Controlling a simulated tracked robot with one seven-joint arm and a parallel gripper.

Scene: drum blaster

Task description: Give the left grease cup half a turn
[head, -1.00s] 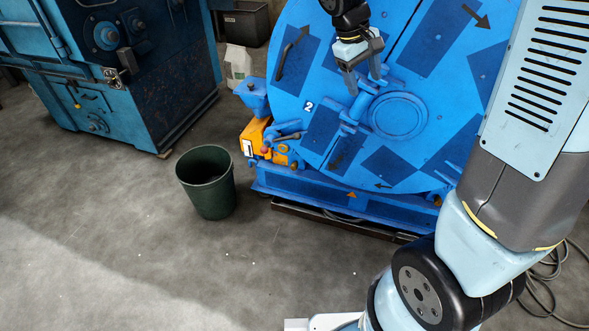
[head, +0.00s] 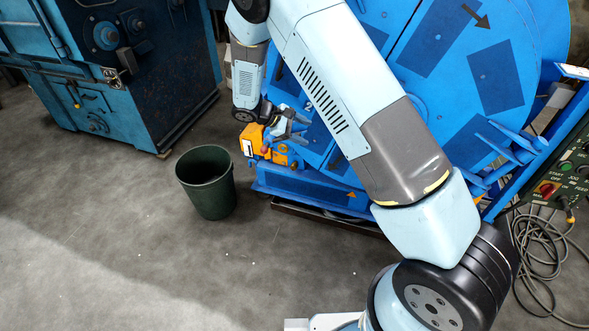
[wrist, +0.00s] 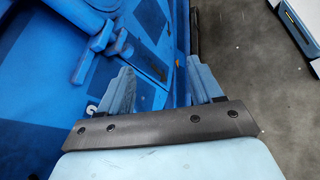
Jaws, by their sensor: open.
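The blue drum blaster (head: 440,45) stands behind my arm, with its large round door facing me. An orange housing (head: 250,140) sits at its lower left corner. I cannot pick out the left grease cup in either view; it may be hidden or too small to tell. My gripper (head: 290,123) is just above and right of the orange housing in the head view. In the wrist view my gripper (wrist: 164,85) has its two fingers apart with nothing between them. Blue parts of the blaster fill the left and middle behind the fingers.
A dark green bin (head: 207,182) stands on the floor left of the blaster. A blue machine (head: 115,75) is at the back left. A control box (head: 562,170) and coiled cables (head: 540,260) are at the right. The front floor is clear.

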